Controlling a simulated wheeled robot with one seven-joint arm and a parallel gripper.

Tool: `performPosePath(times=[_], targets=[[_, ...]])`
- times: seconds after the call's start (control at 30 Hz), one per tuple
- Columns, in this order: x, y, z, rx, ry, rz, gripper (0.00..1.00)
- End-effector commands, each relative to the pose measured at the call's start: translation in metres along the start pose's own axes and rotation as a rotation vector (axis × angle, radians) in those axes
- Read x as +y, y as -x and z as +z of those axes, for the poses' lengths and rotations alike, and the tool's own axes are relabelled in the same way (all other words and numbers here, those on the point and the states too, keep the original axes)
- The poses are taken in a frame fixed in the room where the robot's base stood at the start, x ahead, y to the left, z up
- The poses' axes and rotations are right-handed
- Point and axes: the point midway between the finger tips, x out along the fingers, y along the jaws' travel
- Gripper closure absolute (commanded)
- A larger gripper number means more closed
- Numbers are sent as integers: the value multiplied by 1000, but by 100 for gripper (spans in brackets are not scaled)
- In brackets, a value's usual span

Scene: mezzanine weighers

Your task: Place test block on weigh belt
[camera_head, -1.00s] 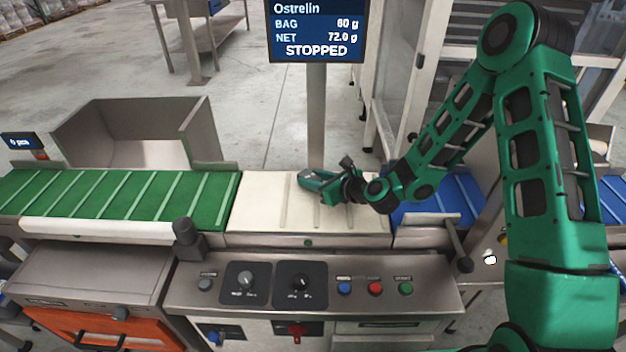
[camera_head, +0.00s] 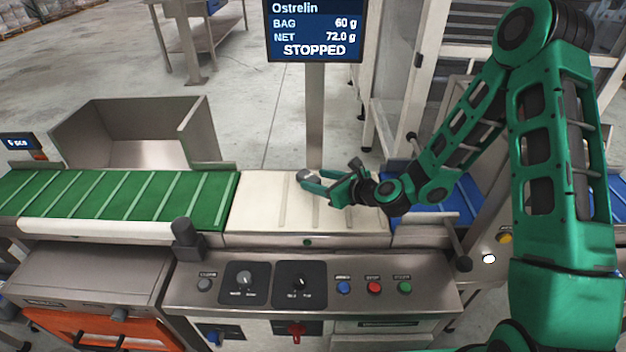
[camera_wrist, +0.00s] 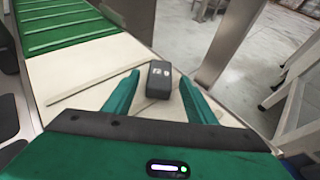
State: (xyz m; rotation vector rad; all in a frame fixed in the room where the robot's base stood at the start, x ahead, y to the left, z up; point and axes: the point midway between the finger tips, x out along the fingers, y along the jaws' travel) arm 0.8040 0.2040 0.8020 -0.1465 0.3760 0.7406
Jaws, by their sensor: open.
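The test block is a small dark grey block (camera_wrist: 159,80) with pale markings on one face. In the wrist view it stands on the cream weigh belt (camera_wrist: 85,68), between and just beyond the fingertips, with a gap on each side. In the head view the block (camera_head: 306,176) shows as a grey shape at the left end of my gripper (camera_head: 318,186), over the weigh belt (camera_head: 262,215). My gripper (camera_wrist: 160,88) is open, its two green fingers spread around the block's near end. The block's underside is hidden.
A green cleated belt (camera_head: 110,198) adjoins the weigh belt on the left, a blue belt (camera_head: 430,203) on the right. A display post (camera_head: 315,115) reading STOPPED rises behind. A control panel (camera_head: 310,283) lies in front. A steel bin (camera_head: 190,130) stands behind the green belt.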

Motion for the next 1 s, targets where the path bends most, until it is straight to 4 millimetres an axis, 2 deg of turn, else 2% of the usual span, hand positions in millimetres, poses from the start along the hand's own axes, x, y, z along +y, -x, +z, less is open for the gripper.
performPosePath(times=[0.1, 0.3, 1.0], targets=[[-1, 19, 0, 1, -3, -2, 49], [0, 39, 0, 1, -1, 0, 49], [2, 41, 0, 0, 1, 3, 49]])
